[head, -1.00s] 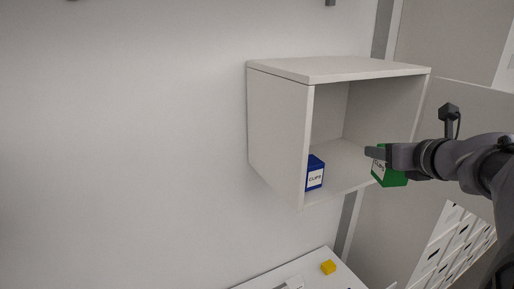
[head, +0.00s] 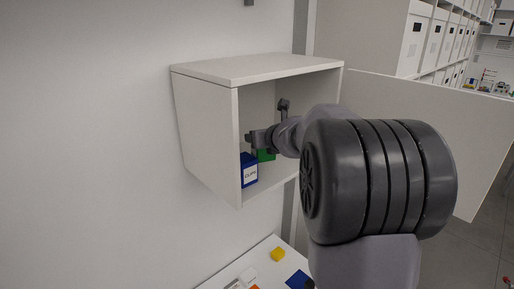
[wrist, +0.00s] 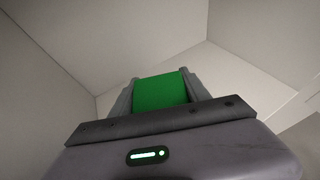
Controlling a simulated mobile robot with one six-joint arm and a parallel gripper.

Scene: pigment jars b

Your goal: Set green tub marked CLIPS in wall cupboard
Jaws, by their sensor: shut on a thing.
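The green tub (head: 265,155) is inside the open wall cupboard (head: 205,127), just behind and right of a blue tub in the head view. My gripper (head: 262,142) reaches into the cupboard and is shut on the green tub. In the wrist view the green tub (wrist: 160,91) sits between the two fingers, with the cupboard's inner walls around it. Its label is not visible now. I cannot tell whether its base touches the cupboard floor.
A blue tub (head: 249,173) with a white label stands at the cupboard's front left. The open door (head: 440,130) extends to the right. Below, a white table (head: 235,272) holds a yellow block (head: 278,254) and a blue item (head: 298,280).

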